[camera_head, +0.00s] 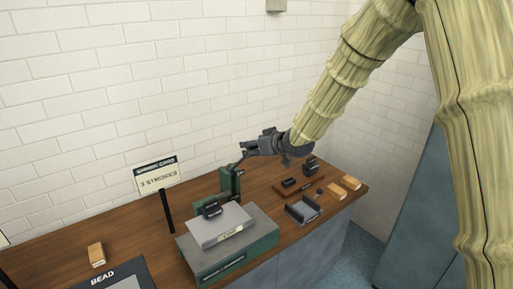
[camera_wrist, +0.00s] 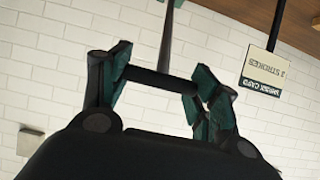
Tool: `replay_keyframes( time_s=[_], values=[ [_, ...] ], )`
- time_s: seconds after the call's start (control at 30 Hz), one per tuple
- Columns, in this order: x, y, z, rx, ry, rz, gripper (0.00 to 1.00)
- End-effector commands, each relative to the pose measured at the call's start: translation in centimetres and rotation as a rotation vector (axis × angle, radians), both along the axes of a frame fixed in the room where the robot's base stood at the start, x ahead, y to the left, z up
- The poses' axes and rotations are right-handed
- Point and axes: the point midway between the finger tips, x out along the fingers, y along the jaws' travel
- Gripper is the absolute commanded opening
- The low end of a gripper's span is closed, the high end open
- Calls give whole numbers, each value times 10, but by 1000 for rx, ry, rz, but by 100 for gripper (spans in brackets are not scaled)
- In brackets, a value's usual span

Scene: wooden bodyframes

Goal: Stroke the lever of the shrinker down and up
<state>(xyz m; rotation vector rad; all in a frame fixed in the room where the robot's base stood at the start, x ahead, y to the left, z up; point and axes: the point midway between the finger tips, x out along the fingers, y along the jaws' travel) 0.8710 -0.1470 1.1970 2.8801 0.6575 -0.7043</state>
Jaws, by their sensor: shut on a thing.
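The shrinker (camera_head: 229,183) is a green upright tool on the wooden bench, behind a green-grey box. Its thin dark lever (camera_head: 237,162) slants up and to the right from the tool to my gripper (camera_head: 248,149). In the wrist view, my gripper (camera_wrist: 160,80) is shut on the lever's black crossbar handle (camera_wrist: 152,79), which lies across between its two green-padded fingers. The lever's rod (camera_wrist: 168,42) runs from the handle to the top edge of that view. In the head view the gripper hides most of the handle.
A small open tray (camera_head: 302,213), dark parts and wooden blocks (camera_head: 337,193) lie at the right. A white brick wall stands close behind.

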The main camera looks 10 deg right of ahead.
Motion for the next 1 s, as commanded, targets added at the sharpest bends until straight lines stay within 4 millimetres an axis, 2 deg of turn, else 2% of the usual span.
replay_keyframes(
  time_s=[0.03,0.3,0.33,0.43,0.83,1.0],
  values=[
    [4,0,7,4,-12,-1,19],
    [5,1,9,5,-15,0,19],
    [5,1,9,5,-15,0,67],
    [4,1,7,4,-13,0,84],
    [0,-2,5,2,-7,-2,84],
    [-12,-7,13,2,-7,-2,84]
  ],
)
